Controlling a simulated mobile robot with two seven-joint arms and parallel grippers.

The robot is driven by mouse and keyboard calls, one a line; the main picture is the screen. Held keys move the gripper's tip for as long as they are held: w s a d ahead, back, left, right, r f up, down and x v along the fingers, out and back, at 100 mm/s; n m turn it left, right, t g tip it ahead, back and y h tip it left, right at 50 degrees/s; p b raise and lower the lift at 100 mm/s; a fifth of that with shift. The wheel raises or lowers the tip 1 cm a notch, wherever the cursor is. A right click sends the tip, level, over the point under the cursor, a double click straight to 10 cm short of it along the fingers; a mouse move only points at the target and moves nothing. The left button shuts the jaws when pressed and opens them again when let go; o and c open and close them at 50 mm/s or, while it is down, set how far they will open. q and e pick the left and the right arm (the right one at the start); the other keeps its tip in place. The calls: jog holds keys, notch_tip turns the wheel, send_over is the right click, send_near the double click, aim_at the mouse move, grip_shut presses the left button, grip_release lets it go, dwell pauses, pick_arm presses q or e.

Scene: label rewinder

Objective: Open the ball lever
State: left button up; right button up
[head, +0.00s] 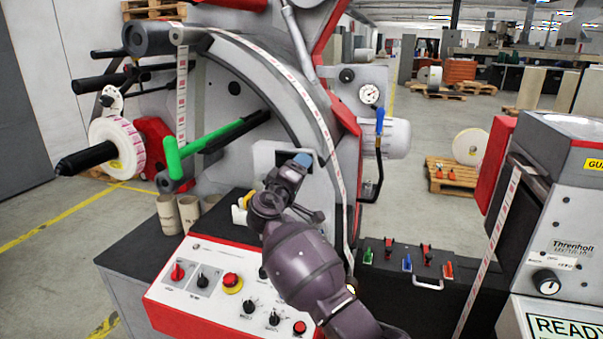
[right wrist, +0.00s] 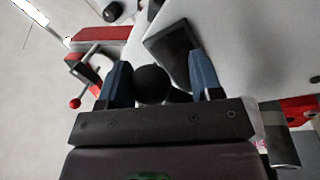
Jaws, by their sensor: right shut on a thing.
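The ball lever's round black knob (right wrist: 151,85) shows in the right wrist view between my two blue fingers, with a dark stem beside it toward the right finger. My right gripper (right wrist: 160,84) is shut on it. The gripper hides the knob there. My left gripper is not in view.
A control panel (head: 215,285) with knobs and red buttons lies below my right arm. A green-handled bar (head: 215,137) sticks out on the left. A label strip (head: 290,80) runs down close beside my gripper. A blue-handled valve (head: 379,122) is at the right.

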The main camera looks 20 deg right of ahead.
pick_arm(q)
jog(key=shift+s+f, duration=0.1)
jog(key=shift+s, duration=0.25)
pick_arm(e)
jog(key=shift+a+r, duration=0.3)
jog(key=shift+r, duration=0.15)
jog(key=shift+c, duration=0.3)
jog(key=o, duration=0.9)
jog(key=shift+w, duration=0.1)
jog(key=o, duration=0.5)
jog(key=shift+w+a+f, duration=0.1)
jog(key=shift+w+f, duration=0.05)
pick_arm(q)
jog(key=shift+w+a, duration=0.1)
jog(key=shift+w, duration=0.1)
pick_arm(e)
jog(key=shift+f, duration=0.1)
